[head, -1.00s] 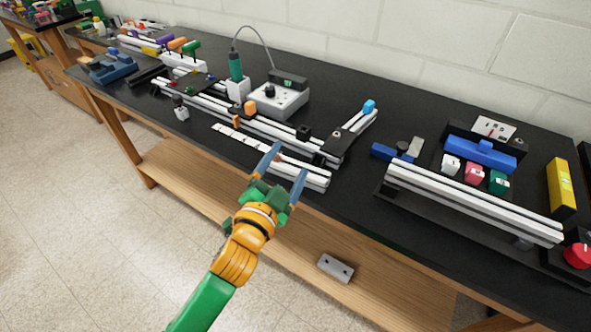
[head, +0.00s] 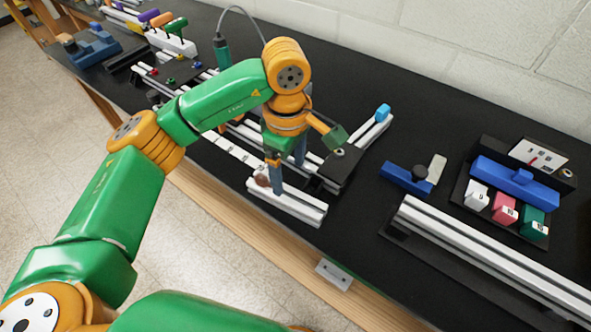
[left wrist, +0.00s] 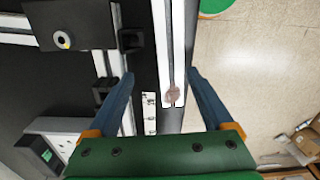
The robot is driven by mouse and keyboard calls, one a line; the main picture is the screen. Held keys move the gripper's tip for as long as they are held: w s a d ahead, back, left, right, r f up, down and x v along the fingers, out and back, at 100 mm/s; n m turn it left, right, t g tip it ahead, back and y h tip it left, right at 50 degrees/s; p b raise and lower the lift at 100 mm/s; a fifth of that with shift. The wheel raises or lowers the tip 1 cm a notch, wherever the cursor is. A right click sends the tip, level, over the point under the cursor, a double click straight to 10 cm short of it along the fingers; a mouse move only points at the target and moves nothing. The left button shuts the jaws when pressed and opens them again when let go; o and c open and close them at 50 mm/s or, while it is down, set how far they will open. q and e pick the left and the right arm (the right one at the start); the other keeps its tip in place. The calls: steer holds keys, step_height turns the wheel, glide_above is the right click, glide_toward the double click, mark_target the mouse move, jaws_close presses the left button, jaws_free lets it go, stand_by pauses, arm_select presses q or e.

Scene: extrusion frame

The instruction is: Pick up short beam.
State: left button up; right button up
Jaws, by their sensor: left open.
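The short beam is a white grooved bar (head: 302,209) lying along the table's front edge in the head view. A brownish round spot (head: 262,181) shows at its left end. My left gripper (head: 289,177) is open and points down over the beam's left part, one finger on the near side and one toward the far side. In the left wrist view the beam (left wrist: 176,40) runs between the two open fingers (left wrist: 160,76), nearer the right one, with its end at the bottom. Neither finger visibly touches it. My right gripper is not in view.
A marked white strip (head: 232,149) lies just left of the beam. A black plate with a bolt (head: 341,166) and a slanting rail with a blue cap (head: 382,112) stand behind. Blue clamp (head: 407,178) and long white rails (head: 490,247) lie right; black tabletop between is clear.

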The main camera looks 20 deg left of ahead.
mark_target(286, 193)
arm_select(q)
steer(key=s+f+p, duration=0.2)
steer(key=f+p, duration=0.1)
steer(key=shift+s+a, duration=0.15)
steer(key=shift+s, duration=0.1)
step_height(286, 193, down, 3)
steer(key=shift+r, duration=0.2)
steer(key=shift+w+f, duration=0.3)
steer(key=shift+w, duration=0.2)
steer(key=shift+s+r, duration=0.1)
steer(key=shift+s, duration=0.1)
steer(key=c, duration=1.3)
steer(key=shift+w, duration=0.1)
jaws_close()
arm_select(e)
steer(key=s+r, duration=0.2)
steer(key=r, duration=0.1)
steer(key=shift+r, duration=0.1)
